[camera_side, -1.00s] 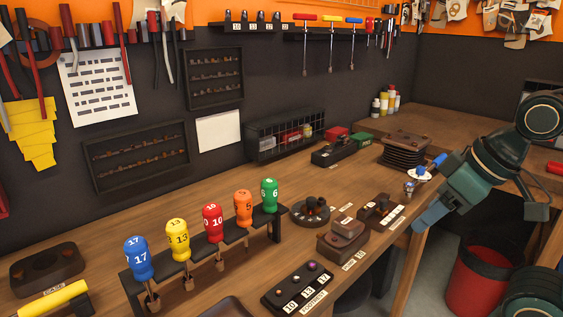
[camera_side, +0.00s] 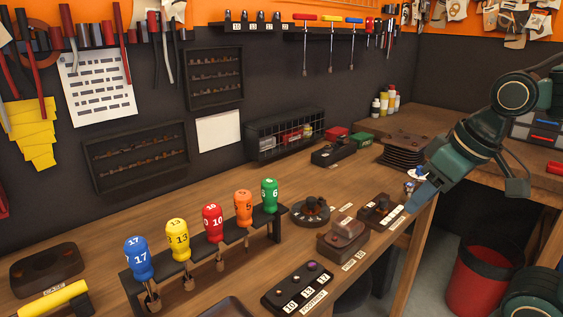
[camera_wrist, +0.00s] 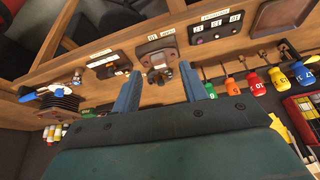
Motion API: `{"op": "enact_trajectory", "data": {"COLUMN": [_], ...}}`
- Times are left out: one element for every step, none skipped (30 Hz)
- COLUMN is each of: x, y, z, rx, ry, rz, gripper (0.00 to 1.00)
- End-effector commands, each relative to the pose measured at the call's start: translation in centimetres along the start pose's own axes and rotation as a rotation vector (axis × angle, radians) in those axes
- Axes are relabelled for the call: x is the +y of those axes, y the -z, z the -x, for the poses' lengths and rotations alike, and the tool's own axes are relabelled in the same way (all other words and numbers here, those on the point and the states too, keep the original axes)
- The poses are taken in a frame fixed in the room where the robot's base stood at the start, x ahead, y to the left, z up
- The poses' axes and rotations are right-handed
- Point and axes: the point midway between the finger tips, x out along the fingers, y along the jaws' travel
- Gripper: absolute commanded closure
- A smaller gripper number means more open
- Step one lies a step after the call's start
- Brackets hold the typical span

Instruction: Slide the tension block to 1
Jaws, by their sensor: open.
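A dark slotted unit (camera_side: 380,208) with a row of small white labels stands near the bench's front edge. It is probably the tension slider, but its lettering is too small to read. It also shows in the wrist view (camera_wrist: 108,64), left of the fingertips. I cannot tell its block or the block's position apart from the dark body. My gripper (camera_side: 421,196) is in the air to the right of this unit in the side view, with blue fingers pointing down. In the wrist view my gripper (camera_wrist: 160,70) has its fingers wide apart with nothing held.
A brown block unit (camera_side: 342,240) and a numbered footrest unit (camera_side: 298,286) stand nearby. A round dark dial (camera_side: 311,211) and a rack of coloured numbered screwdrivers (camera_side: 213,222) are farther left. Stacked dark plates (camera_side: 404,152) stand behind. A red bin (camera_side: 483,278) is on the floor.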

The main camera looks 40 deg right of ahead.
Motion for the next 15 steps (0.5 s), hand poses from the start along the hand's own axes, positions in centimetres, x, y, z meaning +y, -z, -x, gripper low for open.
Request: {"op": "enact_trajectory", "data": {"x": [0.4, 0.7, 1.0, 1.3, 1.6, 2.0, 2.4, 2.7, 3.2, 3.6, 4.0, 4.5, 4.9, 5.4, 6.0], "y": [0.9, 1.4, 2.1, 2.6, 3.1, 3.8, 4.4, 4.9, 5.5, 6.1, 6.6, 7.2, 7.7, 8.2, 8.7], "z": [-0.1, -0.1, -0.1, -0.2, -0.2, -0.4, -0.5, -0.6, -0.7, -0.9, -1.0, -1.3, -1.4, -1.6, -1.9], "rx": [-0.019, -0.030, -0.044, -0.054, -0.067, -0.081, -0.092, -0.103, -0.118, -0.128, -0.140, -0.156, -0.165, -0.175, -0.191], "ry": [-0.009, -0.014, -0.021, -0.026, -0.032, -0.038, -0.044, -0.049, -0.055, -0.060, -0.064, -0.071, -0.075, -0.080, -0.086], "rz": [-0.028, -0.043, -0.065, -0.082, -0.100, -0.124, -0.141, -0.159, -0.182, -0.200, -0.218, -0.242, -0.259, -0.277, -0.301], "gripper": [0.57, 0.57, 0.57, 0.57, 0.57, 0.57, 0.57, 0.57, 0.57, 0.57, 0.57, 0.57, 0.57, 0.57, 0.57]}}
